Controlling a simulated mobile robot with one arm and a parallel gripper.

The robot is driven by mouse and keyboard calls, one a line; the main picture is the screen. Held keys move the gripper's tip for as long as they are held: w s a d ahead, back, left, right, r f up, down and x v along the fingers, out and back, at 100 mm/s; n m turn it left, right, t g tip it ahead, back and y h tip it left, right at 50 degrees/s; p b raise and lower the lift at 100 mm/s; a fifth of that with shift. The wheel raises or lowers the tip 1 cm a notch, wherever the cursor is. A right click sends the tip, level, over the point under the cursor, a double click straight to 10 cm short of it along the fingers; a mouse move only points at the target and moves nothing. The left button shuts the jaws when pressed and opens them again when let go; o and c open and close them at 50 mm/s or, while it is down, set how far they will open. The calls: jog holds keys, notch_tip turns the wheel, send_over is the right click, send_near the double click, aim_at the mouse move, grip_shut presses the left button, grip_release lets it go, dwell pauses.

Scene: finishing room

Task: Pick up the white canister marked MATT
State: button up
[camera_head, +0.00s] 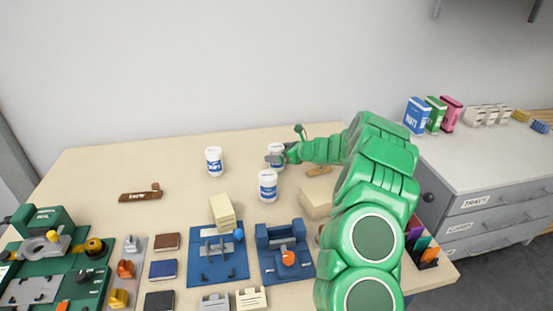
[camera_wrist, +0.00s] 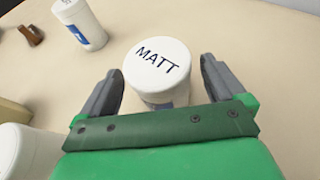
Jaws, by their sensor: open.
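The white canister marked MATT (camera_wrist: 157,66) stands upright in the wrist view, its lid lettering facing me and a bit of blue label showing below. My gripper (camera_wrist: 160,78) is open, with one grey finger on each side of it; I cannot tell whether either finger touches it. In the head view the canister (camera_head: 277,148) is at the back middle of the table, partly hidden by my gripper (camera_head: 275,157). Two similar white canisters stand nearby, one to the left (camera_head: 214,161) and one in front (camera_head: 268,185). Both also show in the wrist view.
A brown TAPE piece (camera_head: 140,195) lies at the left. A cream block stack (camera_head: 222,210), blue fixtures (camera_head: 218,255) and a green machine (camera_head: 55,265) fill the front. A tan block (camera_head: 315,203) sits beside my arm. The back left of the table is clear.

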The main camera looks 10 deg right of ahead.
jog(key=shift+w+a+f, duration=0.25)
jog(key=shift+w+a, duration=0.15)
jog(key=shift+w, duration=0.05)
jog(key=c, duration=1.3)
jog(key=shift+r, duration=0.1)
